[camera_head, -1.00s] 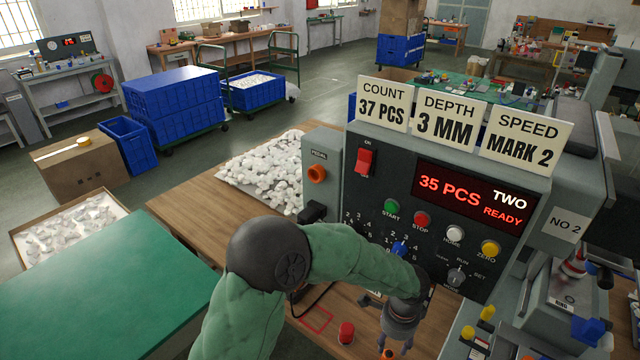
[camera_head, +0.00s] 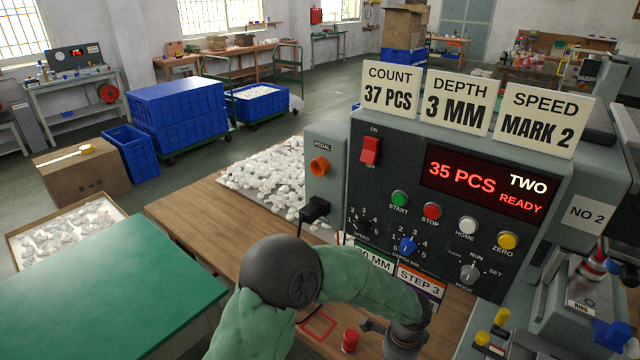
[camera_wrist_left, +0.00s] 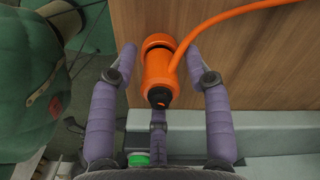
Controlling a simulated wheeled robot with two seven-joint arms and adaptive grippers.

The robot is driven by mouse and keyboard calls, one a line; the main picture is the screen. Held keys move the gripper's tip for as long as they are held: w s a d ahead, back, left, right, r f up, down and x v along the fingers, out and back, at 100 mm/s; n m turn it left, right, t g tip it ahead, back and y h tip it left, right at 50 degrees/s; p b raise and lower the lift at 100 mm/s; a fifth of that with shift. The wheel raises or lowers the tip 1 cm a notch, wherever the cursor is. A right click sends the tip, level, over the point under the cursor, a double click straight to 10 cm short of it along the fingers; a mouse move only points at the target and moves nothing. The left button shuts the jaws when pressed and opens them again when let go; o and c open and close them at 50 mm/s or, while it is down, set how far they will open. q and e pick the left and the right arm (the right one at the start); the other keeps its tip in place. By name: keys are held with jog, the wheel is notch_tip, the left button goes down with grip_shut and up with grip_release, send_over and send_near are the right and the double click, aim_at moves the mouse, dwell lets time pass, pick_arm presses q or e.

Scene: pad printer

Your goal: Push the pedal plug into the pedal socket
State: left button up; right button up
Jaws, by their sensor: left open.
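The pedal socket (camera_head: 319,166) is an orange ring on the grey box marked PEDAL, at the left of the control panel. I see nothing in it. My left gripper (camera_head: 402,352) hangs low over the bench at the bottom edge of the head view, its fingers mostly cut off. In the left wrist view my left gripper (camera_wrist_left: 160,75) is open, with its purple fingers on either side of the orange pedal plug (camera_wrist_left: 156,72). The plug has a dark end towards the camera and an orange cable curving off right. Whether any finger touches it, I cannot tell.
The control panel (camera_head: 440,228) stands at the right, with three signs on top. A black connector (camera_head: 314,209) juts out below the socket. A red cap (camera_head: 349,341) stands on the wooden bench (camera_head: 205,212). White parts (camera_head: 270,178) lie behind, left of the socket.

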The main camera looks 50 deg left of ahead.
pick_arm(q)
grip_shut()
jog(key=shift+r, duration=0.1)
jog(key=shift+r+p, duration=2.15)
jog(key=shift+r, duration=0.25)
